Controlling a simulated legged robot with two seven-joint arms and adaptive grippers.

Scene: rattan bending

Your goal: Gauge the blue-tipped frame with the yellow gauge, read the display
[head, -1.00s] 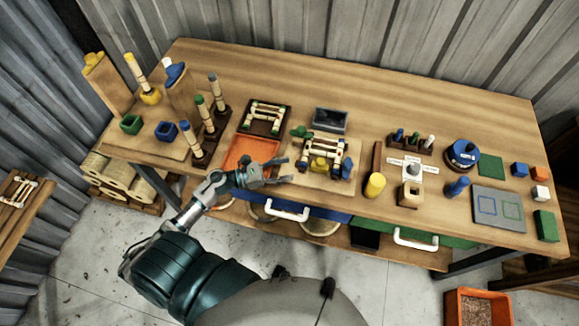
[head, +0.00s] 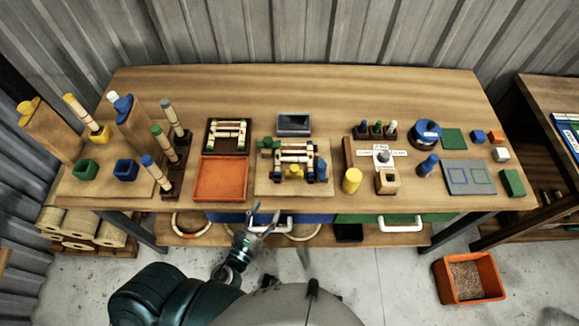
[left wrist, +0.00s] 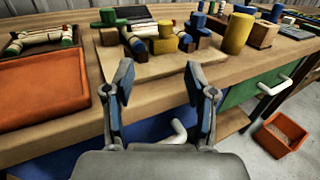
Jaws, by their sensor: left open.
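A rattan frame (head: 297,155) sits on a light wooden board (head: 264,183) near the middle of the bench. A yellow block (head: 294,173), a blue block (head: 321,170) and a green piece (head: 268,144) are around it. The yellow block also shows in the left wrist view (left wrist: 165,46). I cannot tell which piece is the gauge, or see the frame's tips clearly. A small dark display (head: 293,123) stands behind the board. My left gripper (head: 265,213) is open and empty in front of the bench edge, facing the board. My right gripper is not in view.
An orange tray (head: 221,180) lies left of the board. A yellow cylinder (head: 352,180) stands right of it. A blue-tipped rod (head: 154,171) stands further left. White drawer handles (head: 400,224) stick out under the bench edge. The back of the bench is clear.

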